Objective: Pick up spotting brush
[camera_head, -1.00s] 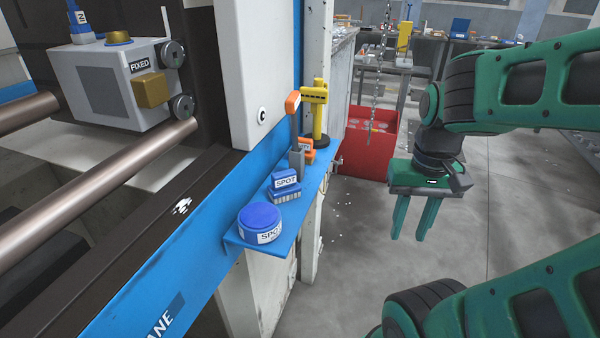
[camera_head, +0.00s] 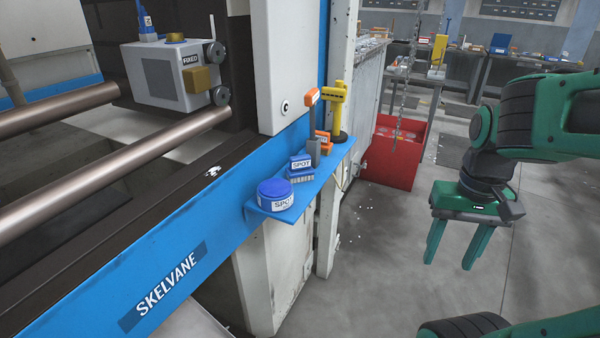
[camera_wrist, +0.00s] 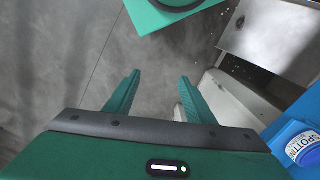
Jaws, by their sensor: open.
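The spotting brush (camera_head: 301,165) is a small block with a blue top labelled "SPOT" and pale bristles below. It rests on the blue shelf (camera_head: 288,214) of the machine, behind a round blue-lidded tub (camera_head: 275,194) with a "SPOT" label. My gripper (camera_head: 451,258) is open and empty, pointing down over the floor to the right of the shelf and well apart from it. In the wrist view its two fingers (camera_wrist: 160,88) are spread with nothing between them. The tub shows at the right edge there (camera_wrist: 305,149); the brush is not seen.
A grey and orange tool (camera_head: 314,150) and a yellow tool (camera_head: 338,110) stand behind the brush on the shelf. A red bin (camera_head: 392,165) stands on the floor beyond, with a chain (camera_head: 405,95) hanging near it. The floor between gripper and shelf is clear.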

